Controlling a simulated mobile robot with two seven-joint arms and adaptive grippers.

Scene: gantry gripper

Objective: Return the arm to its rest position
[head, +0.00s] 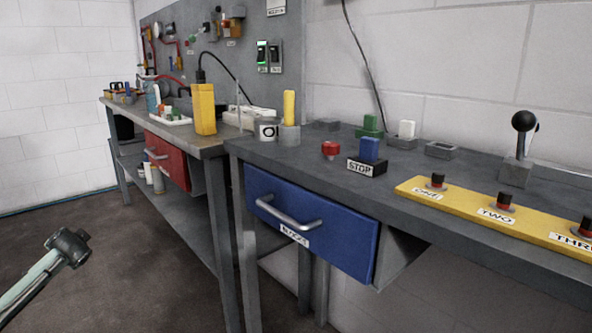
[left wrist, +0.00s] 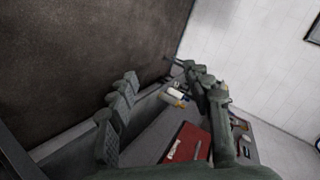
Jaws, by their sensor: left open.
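My left arm (head: 35,275) comes in at the lower left of the head view, over the floor and apart from the benches. Its dark end (head: 68,247) is small there, and no fingers can be made out. In the left wrist view my left gripper (left wrist: 160,80) is open, its two dark fingers spread wide with nothing between them. Beyond the fingers lie the dark floor and the bench with the red drawer (left wrist: 188,142). My right gripper is in neither view.
The near bench has a blue drawer (head: 310,225), a yellow button panel (head: 490,208), a STOP block (head: 366,168) and a lever (head: 518,150). The farther bench carries a yellow box (head: 204,108) and has a red drawer (head: 166,158). The floor (head: 120,250) left of the benches is clear.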

